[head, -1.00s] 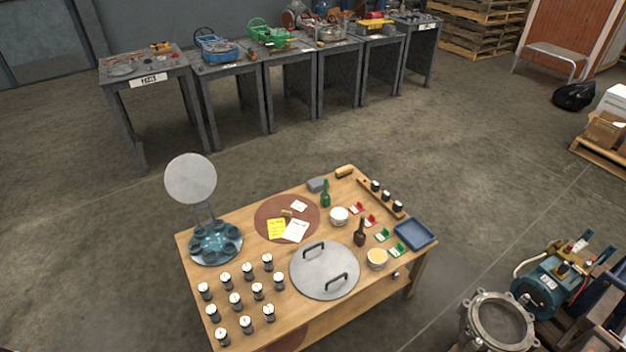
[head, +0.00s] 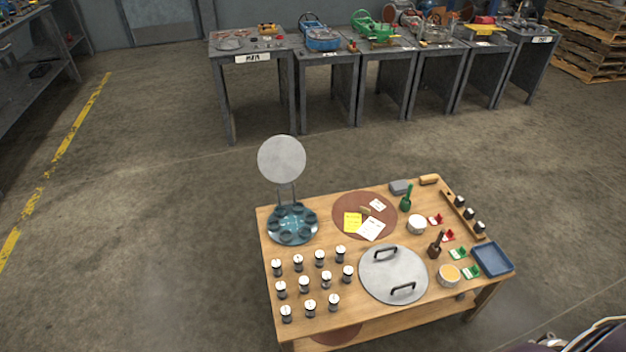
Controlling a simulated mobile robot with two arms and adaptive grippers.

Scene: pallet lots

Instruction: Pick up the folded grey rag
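The folded grey rag (head: 400,187) appears as a small grey block-like bundle at the back edge of the wooden table (head: 350,331). It lies between the brown round mat (head: 345,207) and a tan wooden-backed piece (head: 429,180), just behind a green-handled tool (head: 405,200). Nothing covers it. Neither of my grippers is in view.
The table holds several black-and-white canisters (head: 326,279), a grey lid with two handles (head: 393,274), a teal cup holder (head: 292,225) and a blue tray (head: 492,259). Workbenches (head: 253,85) line the back. Open floor lies left of and behind the table.

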